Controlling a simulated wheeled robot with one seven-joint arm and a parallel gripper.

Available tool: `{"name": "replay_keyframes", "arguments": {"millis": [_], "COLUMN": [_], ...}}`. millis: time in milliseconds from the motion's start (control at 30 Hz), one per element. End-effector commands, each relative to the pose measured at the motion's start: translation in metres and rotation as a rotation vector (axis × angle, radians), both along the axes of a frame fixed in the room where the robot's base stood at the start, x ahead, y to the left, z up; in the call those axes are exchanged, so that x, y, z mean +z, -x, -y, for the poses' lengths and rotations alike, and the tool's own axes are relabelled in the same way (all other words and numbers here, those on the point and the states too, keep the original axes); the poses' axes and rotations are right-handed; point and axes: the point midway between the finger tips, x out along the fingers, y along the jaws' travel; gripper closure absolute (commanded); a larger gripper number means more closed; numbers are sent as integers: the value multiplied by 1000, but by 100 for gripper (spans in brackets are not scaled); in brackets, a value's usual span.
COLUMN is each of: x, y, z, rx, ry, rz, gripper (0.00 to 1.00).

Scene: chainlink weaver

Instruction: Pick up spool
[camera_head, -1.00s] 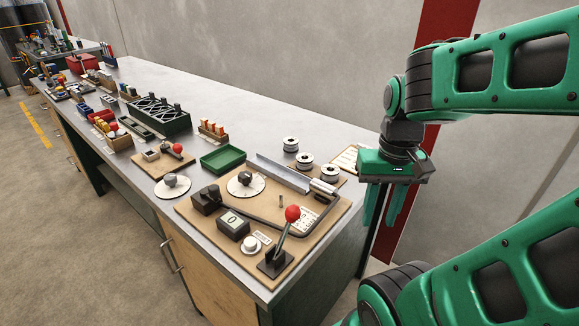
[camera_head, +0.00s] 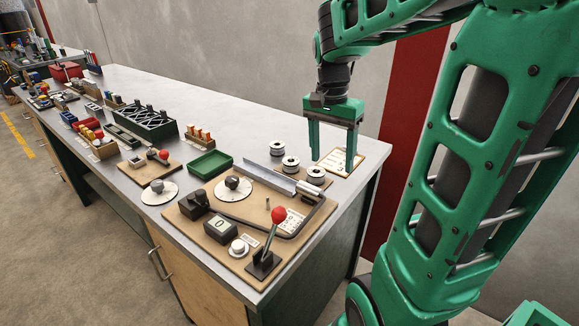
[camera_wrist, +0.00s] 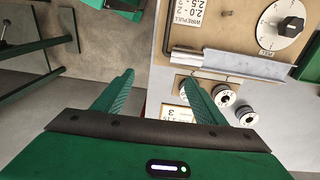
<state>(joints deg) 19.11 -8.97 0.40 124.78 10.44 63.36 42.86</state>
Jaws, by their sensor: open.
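Three white spools with dark centres stand in a row at the bench's back right: a far spool (camera_head: 278,149), a middle spool (camera_head: 290,163) and a near spool (camera_head: 316,176). My gripper (camera_head: 332,160) is open, pointing down, and looks empty. In the head view its fingers are just behind and above the near spool, by a printed card (camera_head: 342,160).
A wooden board (camera_head: 230,262) with a red-knobbed lever (camera_head: 278,215), a dial disc (camera_head: 232,187) and a metal channel (camera_head: 268,179) lies in front of the spools. A green tray (camera_head: 210,164) sits to the left. The bench top (camera_head: 225,115) behind is clear.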

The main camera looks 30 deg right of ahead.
Motion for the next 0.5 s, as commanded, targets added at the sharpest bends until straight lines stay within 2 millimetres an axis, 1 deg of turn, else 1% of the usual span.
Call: {"name": "replay_keyframes", "arguments": {"millis": [33,67,100,167,200,300,400,500], "x": [1,2,2,2,1,-3,-6,-9], "y": [-25,-40,-59,-87,-104,-142,-171,-189], "z": [4,5,6,8,9,10,10,10], "rx": [-78,-133,-204,-309,-375,-528,-649,-733], "ry": [3,3,3,0,-5,-21,-40,-53], "rz": [2,7,14,25,31,44,54,59], "gripper": [35,35,35,35,35,35,35,35]}}
